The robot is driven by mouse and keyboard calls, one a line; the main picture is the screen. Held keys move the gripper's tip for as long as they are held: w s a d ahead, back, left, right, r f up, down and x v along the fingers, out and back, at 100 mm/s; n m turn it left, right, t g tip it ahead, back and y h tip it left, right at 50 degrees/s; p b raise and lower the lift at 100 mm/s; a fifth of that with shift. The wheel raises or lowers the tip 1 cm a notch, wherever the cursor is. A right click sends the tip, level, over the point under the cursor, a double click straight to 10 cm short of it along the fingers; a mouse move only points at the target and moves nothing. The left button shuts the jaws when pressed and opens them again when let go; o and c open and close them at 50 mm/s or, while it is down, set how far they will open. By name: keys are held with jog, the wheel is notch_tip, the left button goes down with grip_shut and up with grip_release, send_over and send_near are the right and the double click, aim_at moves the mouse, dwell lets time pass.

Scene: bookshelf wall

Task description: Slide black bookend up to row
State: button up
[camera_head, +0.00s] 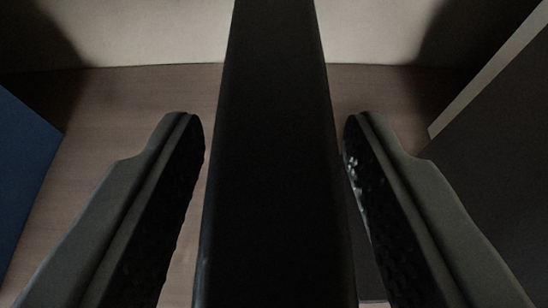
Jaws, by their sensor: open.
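The black bookend (270,160) stands upright in the middle of the view, a dark plate that runs from the top edge to the bottom edge. My gripper (273,125) is open, with one finger on each side of the bookend. A gap shows between the left fingertip and the plate, and a narrower one between the right fingertip and the plate. Lower down, the right finger comes very close to the plate, and I cannot tell whether they touch. The bookend's top and most of its foot are out of view or hidden.
A blue book (25,165) stands at the left edge. A dark grey book or panel (495,160) with a pale edge is at the right. The brown wooden shelf board (130,95) is bare around the bookend, and a pale back wall (150,30) lies behind.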

jog(key=shift+w, duration=0.15)
grip_shut()
dwell(1.4)
